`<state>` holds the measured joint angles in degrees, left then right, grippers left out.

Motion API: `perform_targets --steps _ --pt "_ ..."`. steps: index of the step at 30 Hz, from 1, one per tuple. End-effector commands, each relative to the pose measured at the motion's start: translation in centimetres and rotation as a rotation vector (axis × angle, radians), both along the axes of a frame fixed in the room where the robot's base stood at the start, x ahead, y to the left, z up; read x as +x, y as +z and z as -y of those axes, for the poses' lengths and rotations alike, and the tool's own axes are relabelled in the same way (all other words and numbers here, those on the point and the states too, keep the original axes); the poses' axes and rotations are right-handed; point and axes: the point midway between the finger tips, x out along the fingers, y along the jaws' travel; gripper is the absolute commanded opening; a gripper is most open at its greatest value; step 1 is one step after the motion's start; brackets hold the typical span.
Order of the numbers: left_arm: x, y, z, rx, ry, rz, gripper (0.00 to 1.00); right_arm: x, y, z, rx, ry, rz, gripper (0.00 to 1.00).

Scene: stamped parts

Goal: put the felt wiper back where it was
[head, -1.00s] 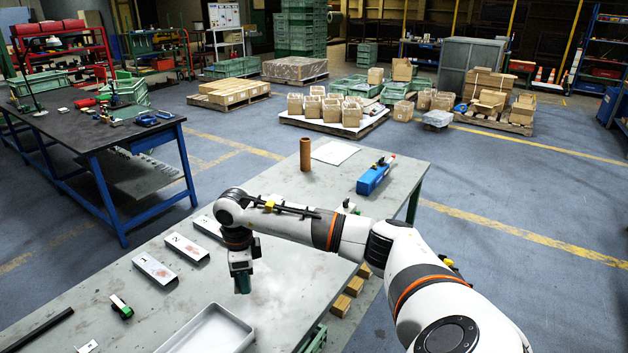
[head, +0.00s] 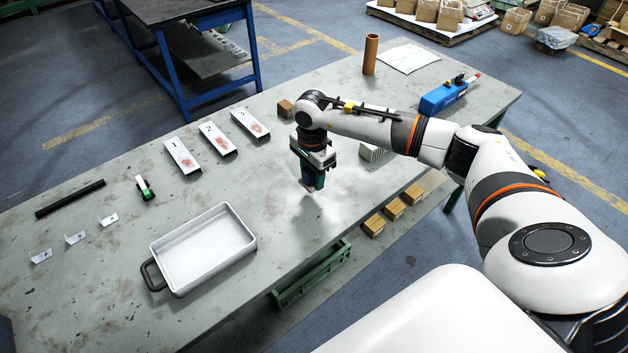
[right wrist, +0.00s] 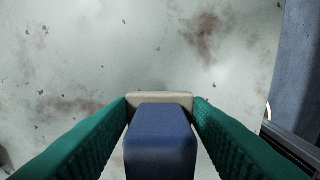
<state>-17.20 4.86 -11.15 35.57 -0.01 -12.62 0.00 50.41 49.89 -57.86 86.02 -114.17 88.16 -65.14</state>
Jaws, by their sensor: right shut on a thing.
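The felt wiper has a blue body (right wrist: 160,140) and a beige felt strip (right wrist: 160,98) in the right wrist view. My right gripper (head: 312,188) is shut on it, with green fingers on both sides. In the head view the wiper is mostly hidden by the fingers, with only a small pale bit below them. The gripper points down over the table, right of the white tray (head: 161,243); a shadow suggests it is slightly raised. I cannot tell which spot the wiper came from. My left gripper is not in view.
Numbered plates 1 (head: 182,155), 2 (head: 218,138) and 3 (head: 250,123) lie behind the tray. A green-and-black item (head: 145,190), a black bar (head: 70,198) and small cards (head: 75,238) lie left. A brown cube (head: 286,108) and a pale block (head: 372,152) are near my arm.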

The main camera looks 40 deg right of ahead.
Motion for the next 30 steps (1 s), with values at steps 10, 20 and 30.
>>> perform_targets --steps 10,20,30 --pt "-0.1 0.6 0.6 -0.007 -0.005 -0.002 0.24 -0.1 -3.7 0.0 -0.001 -0.001 -0.001 0.23" --pt "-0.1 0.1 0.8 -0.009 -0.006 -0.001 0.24 0.0 -4.1 0.0 -0.001 -0.001 0.0 0.46" --pt "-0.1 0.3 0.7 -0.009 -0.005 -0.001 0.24 -0.1 -4.0 0.0 -0.001 -0.002 0.0 0.66"
